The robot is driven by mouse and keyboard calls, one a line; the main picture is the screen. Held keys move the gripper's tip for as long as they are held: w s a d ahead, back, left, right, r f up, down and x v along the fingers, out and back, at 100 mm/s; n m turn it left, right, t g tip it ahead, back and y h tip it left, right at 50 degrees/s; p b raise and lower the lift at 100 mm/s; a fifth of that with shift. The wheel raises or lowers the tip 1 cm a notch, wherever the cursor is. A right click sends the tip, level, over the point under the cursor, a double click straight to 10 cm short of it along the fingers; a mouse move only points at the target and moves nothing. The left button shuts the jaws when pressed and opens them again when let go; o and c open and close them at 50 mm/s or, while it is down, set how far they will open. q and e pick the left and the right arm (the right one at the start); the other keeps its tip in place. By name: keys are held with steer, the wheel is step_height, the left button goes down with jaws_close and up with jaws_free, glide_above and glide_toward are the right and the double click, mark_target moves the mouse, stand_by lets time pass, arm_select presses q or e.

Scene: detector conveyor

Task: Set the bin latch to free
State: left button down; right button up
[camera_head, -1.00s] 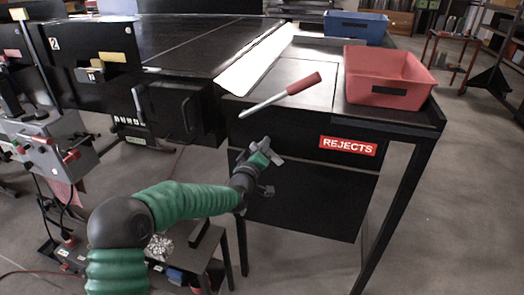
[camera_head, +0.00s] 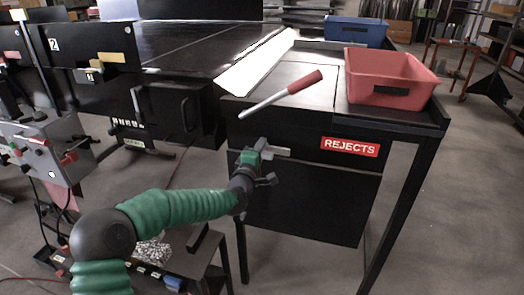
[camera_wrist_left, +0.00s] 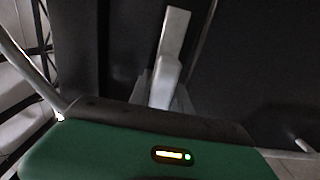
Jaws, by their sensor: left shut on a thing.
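The bin latch is a short light-grey bar (camera_head: 274,152) on the black front below the table top, left of the REJECTS label. It lies nearly level, pointing right from my gripper. My left gripper (camera_head: 250,158) is shut on the latch at its left end, and its fingers hide that end and the pivot. In the left wrist view the pale latch bar (camera_wrist_left: 176,32) runs up from between the fingers (camera_wrist_left: 165,85) of my gripper. Any free or locked marking is not legible. My right gripper is not in view.
A red bin (camera_head: 390,76) and a blue bin (camera_head: 356,31) stand on the table. The REJECTS label (camera_head: 350,147) is right of the latch. A black table leg (camera_head: 398,220) stands further right.

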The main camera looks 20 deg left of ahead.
arm_select(q)
steer(key=shift+a+f, duration=0.1)
steer(key=shift+f, duration=0.2)
steer(key=c, duration=1.6)
jaws_free()
steer(key=shift+c, duration=0.2)
steer(key=o, duration=0.4)
steer(key=shift+a+r, duration=0.1)
steer(key=shift+c, duration=0.2)
steer(key=s+p, duration=0.2)
steer(key=s, duration=1.5)
steer(key=shift+a, duration=0.3)
steer(key=shift+w, duration=0.1)
